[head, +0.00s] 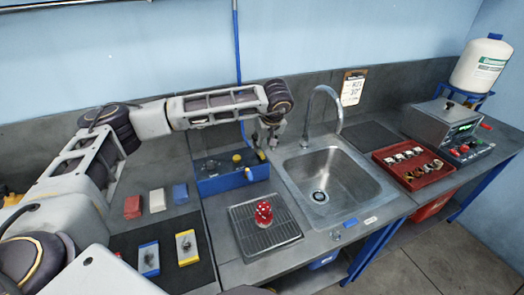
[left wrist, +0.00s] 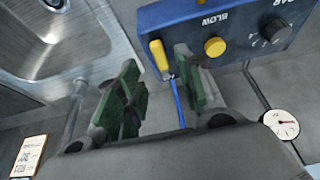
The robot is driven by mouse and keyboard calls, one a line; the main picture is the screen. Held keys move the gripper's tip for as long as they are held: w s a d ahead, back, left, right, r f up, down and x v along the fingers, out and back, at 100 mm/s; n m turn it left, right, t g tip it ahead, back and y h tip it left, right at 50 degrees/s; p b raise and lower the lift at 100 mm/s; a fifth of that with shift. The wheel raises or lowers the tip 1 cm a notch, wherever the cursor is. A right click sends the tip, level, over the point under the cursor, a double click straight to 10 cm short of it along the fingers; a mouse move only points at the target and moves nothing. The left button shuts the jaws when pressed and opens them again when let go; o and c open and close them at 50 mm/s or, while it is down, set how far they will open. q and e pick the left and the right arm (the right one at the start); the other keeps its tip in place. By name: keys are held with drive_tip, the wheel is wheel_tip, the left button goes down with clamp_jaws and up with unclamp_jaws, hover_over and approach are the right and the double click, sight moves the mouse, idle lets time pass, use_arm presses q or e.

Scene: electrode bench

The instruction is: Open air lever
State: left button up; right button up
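The blue air box (head: 222,185) stands at the back of the bench, left of the sink. In the left wrist view the box (left wrist: 205,22) carries a yellow-handled lever (left wrist: 158,56), a yellow button marked BLOW (left wrist: 215,47) and a black dial (left wrist: 272,30). The lever also shows as a small yellow tip in the head view (head: 261,155). My left gripper (head: 268,138) is at the box's right end. In the left wrist view its green-padded fingers (left wrist: 157,85) are open, with the lever between their tips; contact cannot be told. My right gripper is not in view.
The sink (head: 330,180) with its faucet (head: 322,98) is right of the box. A drain tray (head: 245,222) with a red spotted object (head: 264,212) lies in front. A blue hose (head: 237,50) runs up the wall. A gauge (left wrist: 281,125) shows behind the box.

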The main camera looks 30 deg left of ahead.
sight(262, 154)
use_arm(q)
drive_tip(key=shift+p+x, duration=0.35)
drive_tip(key=shift+x, duration=2.6)
drive_tip(key=shift+c, duration=0.4)
clamp_jaws()
